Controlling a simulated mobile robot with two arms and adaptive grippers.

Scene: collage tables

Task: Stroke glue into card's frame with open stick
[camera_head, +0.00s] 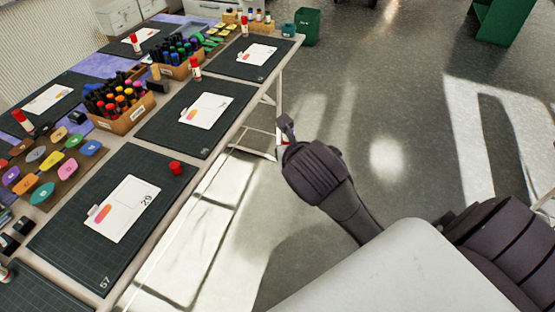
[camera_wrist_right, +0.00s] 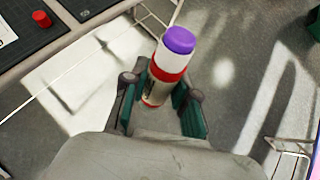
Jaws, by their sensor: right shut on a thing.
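My right gripper (camera_head: 284,128) is out over the floor beyond the table's right edge. In the right wrist view, the right gripper (camera_wrist_right: 162,88) is shut on an open glue stick (camera_wrist_right: 168,70), white with a red band and its purple end bare and pointing up and away. In the head view the stick is hardly visible. A white card (camera_head: 130,205) marked 29, with an orange printed shape, lies on the dark mat (camera_head: 75,235) numbered 57. A red cap (camera_head: 175,168) sits on that mat above the card; it also shows in the right wrist view (camera_wrist_right: 42,19). My left gripper is not in view.
Other mats with cards (camera_head: 203,110) line the table, with red-capped glue sticks (camera_head: 195,67) beside them. Boxes of markers (camera_head: 123,108) and a tray of coloured pieces (camera_head: 60,190) stand left of the mats.

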